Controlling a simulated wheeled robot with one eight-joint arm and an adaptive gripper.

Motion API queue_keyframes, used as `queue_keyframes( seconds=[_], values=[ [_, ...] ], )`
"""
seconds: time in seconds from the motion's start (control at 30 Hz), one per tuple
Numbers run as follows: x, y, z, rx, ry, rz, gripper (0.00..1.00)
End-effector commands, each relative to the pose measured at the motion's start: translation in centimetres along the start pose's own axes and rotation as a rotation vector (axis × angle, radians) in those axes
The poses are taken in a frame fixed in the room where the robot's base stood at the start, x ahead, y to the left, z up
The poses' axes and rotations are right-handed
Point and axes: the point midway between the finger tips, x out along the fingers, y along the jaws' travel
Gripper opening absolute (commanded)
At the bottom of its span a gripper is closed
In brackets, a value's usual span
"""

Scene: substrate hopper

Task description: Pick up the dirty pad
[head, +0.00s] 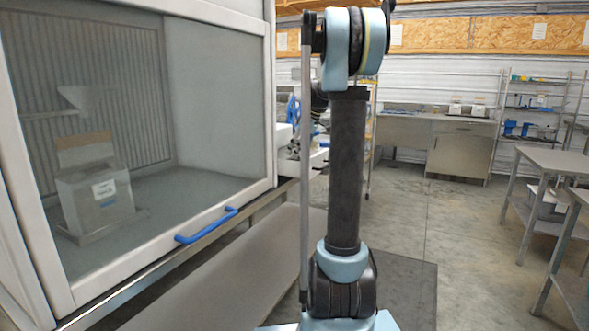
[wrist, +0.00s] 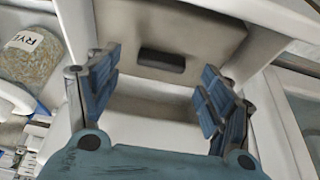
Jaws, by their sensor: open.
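In the wrist view my gripper (wrist: 160,98) is open, with its two blue ribbed fingers spread apart and nothing between them. Beyond the fingertips, a small dark rectangular block (wrist: 162,60) shows against a beige-grey surface (wrist: 120,25) framed by pale walls. It lies between the fingers in the picture, a little past their tips, and does not appear to touch them. I cannot tell for certain whether this dark block is the dirty pad. In the head view my arm stands upright in the middle, and the gripper is out of sight.
A glass-fronted cabinet (head: 218,90) with a blue handle (head: 206,225) fills the left of the head view; a grey box (head: 98,200) stands inside. Metal tables (head: 560,162) are at right. A jar labelled RYE (wrist: 28,58) is left of my gripper in the wrist view.

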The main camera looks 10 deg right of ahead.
Motion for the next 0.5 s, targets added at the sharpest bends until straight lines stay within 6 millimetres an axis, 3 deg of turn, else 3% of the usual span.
queue_keyframes(
  seconds=[0.2,0.47,0.5],
  values=[
    [2.3,0.0,0.0,0.000,0.000,0.000,0.73],
    [2.6,0.0,0.0,0.000,0.000,0.000,0.73],
    [2.6,0.0,0.1,0.000,0.000,0.000,0.69]
  ],
)
